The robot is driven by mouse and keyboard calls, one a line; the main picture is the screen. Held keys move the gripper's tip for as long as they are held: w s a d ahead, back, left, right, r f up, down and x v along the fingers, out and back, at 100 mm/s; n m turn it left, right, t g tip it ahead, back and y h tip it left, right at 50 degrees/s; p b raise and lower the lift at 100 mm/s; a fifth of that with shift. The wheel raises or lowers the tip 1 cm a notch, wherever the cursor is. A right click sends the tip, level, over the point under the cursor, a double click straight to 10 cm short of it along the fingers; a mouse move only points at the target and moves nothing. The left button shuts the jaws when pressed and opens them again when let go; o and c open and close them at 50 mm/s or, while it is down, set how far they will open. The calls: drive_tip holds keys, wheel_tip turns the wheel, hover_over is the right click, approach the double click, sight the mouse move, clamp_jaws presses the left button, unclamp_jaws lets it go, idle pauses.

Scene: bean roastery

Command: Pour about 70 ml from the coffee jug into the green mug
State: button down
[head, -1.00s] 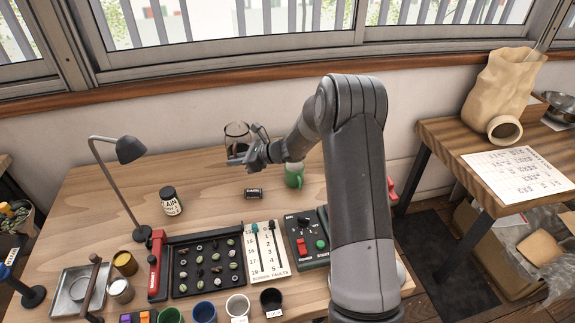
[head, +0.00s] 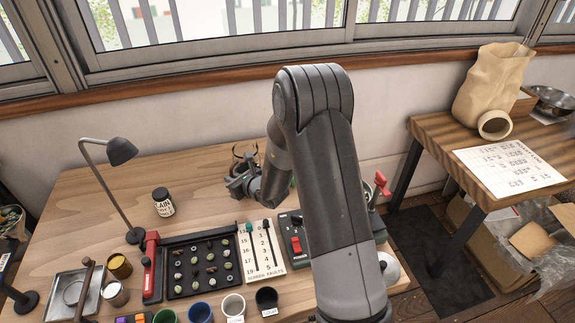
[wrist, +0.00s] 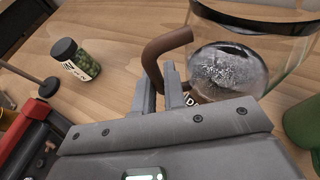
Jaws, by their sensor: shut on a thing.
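The coffee jug (wrist: 285,42) is clear glass with a brown handle (wrist: 160,60). My gripper (wrist: 163,88) is shut on that handle in the wrist view. A grey, speckled round patch shows low in the jug; I cannot tell whether it is liquid or the base. In the head view, the jug (head: 245,150) shows just beyond my gripper (head: 238,184), partly hidden by it. The green mug (wrist: 303,128) is cut off at the right edge of the wrist view, beside the jug. In the head view my arm hides most of the mug.
A dark labelled jar (head: 163,202) stands left of my gripper. A desk lamp (head: 122,152) stands further left. A black bean tray (head: 202,262), a sliding-scale panel (head: 260,250) and a switch box (head: 292,238) lie nearer the front. The back left of the table is clear.

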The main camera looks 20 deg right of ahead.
sight(254, 161)
drive_tip(key=shift+s+d+f+m+t+h, duration=0.4)
drive_tip(key=shift+s+d, duration=0.05)
drive_tip(key=shift+s, duration=0.15)
drive_tip(key=shift+d+m, duration=0.2)
drive_tip(key=shift+m, duration=0.1)
drive_tip(key=d+r+m+y, duration=0.2)
drive_tip(key=d+r+m, duration=0.1)
drive_tip(key=d+r+m+t+y, duration=0.1)
drive_tip(key=shift+w+d+r+m+y, duration=0.2)
drive_tip(key=shift+w+r+m+y, duration=0.05)
drive_tip(key=shift+w+m+y, duration=0.15)
drive_tip(key=shift+d+r+m+y, duration=0.25)
drive_tip(key=shift+m+y, duration=0.05)
drive_tip(key=shift+m, duration=0.2)
drive_tip(key=r+m+t, duration=0.1)
drive_tip(key=d+r+m+y, duration=0.1)
drive_tip(key=m, duration=0.1)
drive_tip(key=shift+w+d+t, duration=0.15)
drive_tip(key=shift+d+t, duration=0.05)
drive_tip(key=shift+t, duration=0.2)
drive_tip(key=shift+d+r+m+t, duration=0.3)
drive_tip(key=shift+d+r+m, duration=0.15)
drive_tip(key=shift+r+m, duration=0.35)
